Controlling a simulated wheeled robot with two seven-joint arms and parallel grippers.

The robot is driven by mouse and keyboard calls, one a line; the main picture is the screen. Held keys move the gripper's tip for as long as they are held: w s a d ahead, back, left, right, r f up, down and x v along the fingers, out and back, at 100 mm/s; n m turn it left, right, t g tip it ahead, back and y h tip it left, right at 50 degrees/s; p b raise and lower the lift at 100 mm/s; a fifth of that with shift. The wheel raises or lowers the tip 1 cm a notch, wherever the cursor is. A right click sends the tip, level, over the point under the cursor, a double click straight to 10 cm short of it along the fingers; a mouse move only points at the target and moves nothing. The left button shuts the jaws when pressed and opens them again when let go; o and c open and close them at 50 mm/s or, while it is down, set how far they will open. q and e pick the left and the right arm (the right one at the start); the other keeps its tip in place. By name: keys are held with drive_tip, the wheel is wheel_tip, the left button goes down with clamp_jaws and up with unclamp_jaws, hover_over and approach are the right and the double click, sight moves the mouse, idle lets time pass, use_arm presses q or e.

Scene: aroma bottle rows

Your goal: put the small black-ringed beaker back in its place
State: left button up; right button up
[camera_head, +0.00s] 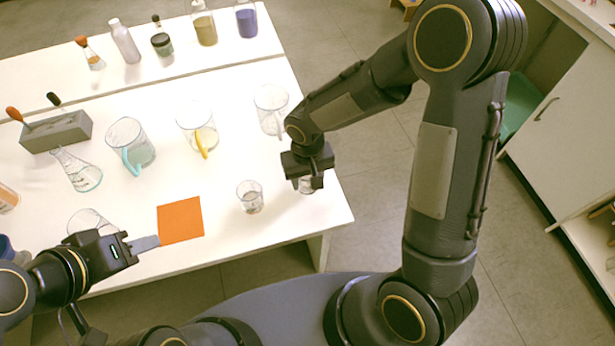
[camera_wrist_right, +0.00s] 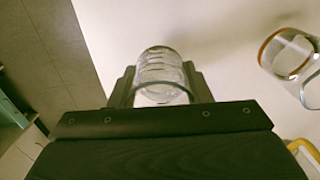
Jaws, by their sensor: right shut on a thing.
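A small clear glass beaker (camera_wrist_right: 163,75) with a dark rim ring sits between the fingers of my right gripper (camera_wrist_right: 160,88), which is shut on it. In the head view my right gripper (camera_head: 306,182) is low over the right edge of the table, and it hides most of the held beaker (camera_head: 306,187). I cannot tell if the beaker touches the table.
An orange square mat (camera_head: 180,220) lies on the white table (camera_head: 290,225). Glass jugs with a yellow handle (camera_head: 197,125) and a blue handle (camera_head: 130,145), a clear jug (camera_head: 270,108) and a flask (camera_head: 78,170) stand further back. Several bottles line the back shelf.

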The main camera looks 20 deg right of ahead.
drive_tip(key=o, duration=0.6)
drive_tip(key=shift+f, duration=0.15)
drive_tip(key=o, duration=0.4)
drive_tip(key=shift+r, duration=0.25)
wheel_tip(320, 180, up, 11)
drive_tip(key=s+d+r+t+y, duration=0.1)
drive_tip(key=s+d+r+t, duration=0.1)
drive_tip(key=s, duration=0.3)
drive_tip(key=s+d+r+m+t+y, duration=0.1)
drive_tip(key=s+d+r, duration=0.2)
drive_tip(key=s, duration=0.3)
drive_tip(key=s+d+r+m+t+y+p, duration=0.1)
drive_tip(key=s+d+r+t, duration=0.1)
drive_tip(key=s+d+r, duration=0.1)
drive_tip(key=shift+s+d+r+t+y, duration=0.1)
drive_tip(key=shift+s+d+t+y, duration=0.15)
drive_tip(key=shift+s, duration=0.35)
drive_tip(key=shift+s+d+r+t+y, duration=0.15)
drive_tip(key=shift+s+d, duration=0.2)
drive_tip(key=shift+s, duration=0.2)
